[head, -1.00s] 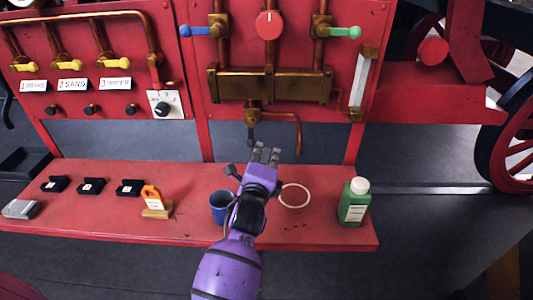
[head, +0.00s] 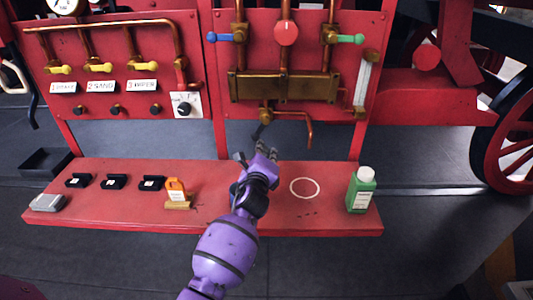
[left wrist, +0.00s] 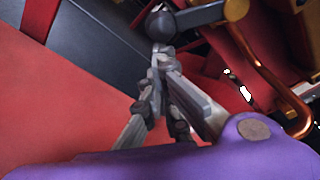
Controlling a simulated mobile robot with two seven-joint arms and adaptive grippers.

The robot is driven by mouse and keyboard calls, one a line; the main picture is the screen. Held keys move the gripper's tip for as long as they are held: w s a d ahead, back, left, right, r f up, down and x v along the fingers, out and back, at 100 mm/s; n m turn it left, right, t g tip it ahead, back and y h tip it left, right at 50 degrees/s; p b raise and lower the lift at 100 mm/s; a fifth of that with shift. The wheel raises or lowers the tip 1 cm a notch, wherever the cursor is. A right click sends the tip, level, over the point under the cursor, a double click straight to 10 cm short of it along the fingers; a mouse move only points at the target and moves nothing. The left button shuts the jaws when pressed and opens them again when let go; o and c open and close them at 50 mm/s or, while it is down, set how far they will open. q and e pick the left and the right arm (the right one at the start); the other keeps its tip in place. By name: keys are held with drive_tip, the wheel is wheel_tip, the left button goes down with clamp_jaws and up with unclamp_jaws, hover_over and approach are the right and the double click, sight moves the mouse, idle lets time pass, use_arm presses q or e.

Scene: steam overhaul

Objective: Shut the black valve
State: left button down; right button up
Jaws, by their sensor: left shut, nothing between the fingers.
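The black valve lever (head: 258,131) hangs from the brass drain valve (head: 267,116) under the brass block. It slants down and to the left. In the left wrist view the black lever (left wrist: 200,17) ends in a dark rounded knob just beyond my fingertips. My left gripper (head: 266,149) is shut and empty, just below the lever's end. In the left wrist view its fingertips (left wrist: 160,60) are at the knob and look close to touching it; I cannot tell whether they touch. My right gripper is not in view.
A copper pipe (head: 309,128) bends down right of the valve. On the red shelf (head: 330,217) stand a green bottle (head: 361,190), an orange tag on a stand (head: 176,192) and several black blocks. The pale ring (head: 304,188) is empty.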

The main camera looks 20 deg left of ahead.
use_arm(q)
drive_tip(key=shift+s+a, duration=0.15)
drive_tip(key=shift+a, duration=0.4)
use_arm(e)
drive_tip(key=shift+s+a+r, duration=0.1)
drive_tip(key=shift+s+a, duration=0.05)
use_arm(q)
drive_tip(key=s+d+r, duration=0.1)
drive_tip(key=s+d, duration=0.1)
drive_tip(key=s, duration=1)
